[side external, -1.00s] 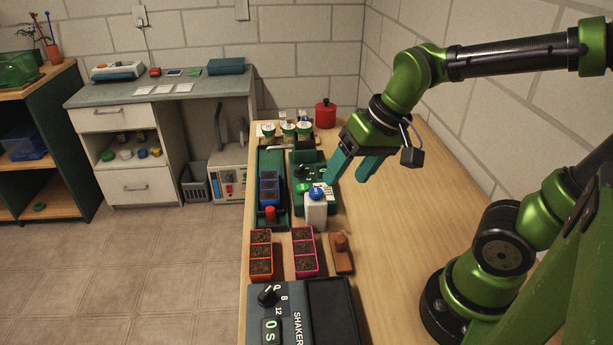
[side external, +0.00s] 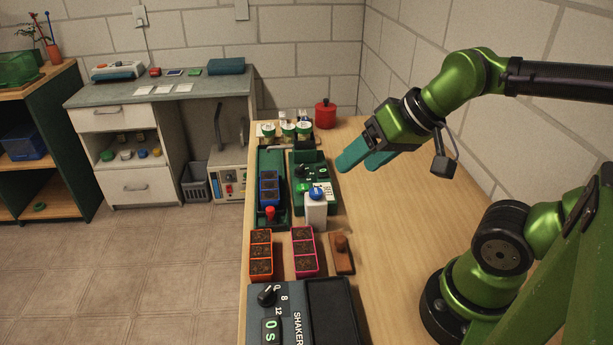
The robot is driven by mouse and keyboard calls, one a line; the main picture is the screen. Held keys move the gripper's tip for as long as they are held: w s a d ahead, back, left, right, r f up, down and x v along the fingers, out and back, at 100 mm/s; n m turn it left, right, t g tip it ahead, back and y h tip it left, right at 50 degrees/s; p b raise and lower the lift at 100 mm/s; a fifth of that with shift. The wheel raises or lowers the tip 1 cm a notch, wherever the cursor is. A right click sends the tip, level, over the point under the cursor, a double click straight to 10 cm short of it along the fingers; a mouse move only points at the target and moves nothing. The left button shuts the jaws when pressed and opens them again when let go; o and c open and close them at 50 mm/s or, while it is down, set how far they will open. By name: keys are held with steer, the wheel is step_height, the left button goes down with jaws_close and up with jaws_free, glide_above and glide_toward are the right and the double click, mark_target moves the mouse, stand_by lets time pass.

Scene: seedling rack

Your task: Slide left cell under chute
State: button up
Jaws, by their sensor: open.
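A blue tray of soil-filled cells (side external: 270,188) sits in a long dark green track (side external: 266,162) on the wooden bench. A red knob (side external: 270,213) stands at the track's near end. A green machine with dials and a lit green button (side external: 308,169) stands just right of the track. A white block with a blue top (side external: 316,212) stands at its near side. I cannot make out which part is the chute, or which cell lies under it. My gripper (side external: 357,168) is open and empty, above the bench to the right of the green machine, apart from everything.
An orange cell tray (side external: 261,256), a pink cell tray (side external: 305,252) and a wooden tool with a knob (side external: 342,254) lie nearer. A shaker (side external: 283,312) fills the front. Green-lidded jars (side external: 288,130) and a red pot (side external: 325,115) stand behind.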

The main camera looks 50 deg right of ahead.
steer(key=shift+c, duration=0.3)
steer(key=shift+a+f, duration=0.1)
steer(key=shift+f, duration=0.05)
steer(key=shift+c, duration=1.2)
steer(key=w+g, duration=0.1)
steer(key=w, duration=0.2)
steer(key=w+f+g, duration=0.1)
steer(key=w, duration=0.2)
steer(key=w+a+g, duration=0.1)
steer(key=w, duration=0.2)
steer(key=shift+w+f+g, duration=0.1)
steer(key=shift+f+g, duration=0.2)
steer(key=shift+g, duration=0.1)
steer(key=m+g+h, duration=0.2)
steer(key=m+g, duration=0.2)
steer(key=m, duration=0.3)
glide_above(270, 208)
step_height(270, 208, down, 3)
step_height(270, 208, down, 16)
steer(key=shift+r, duration=0.1)
steer(key=shift+a, duration=0.1)
jaws_close()
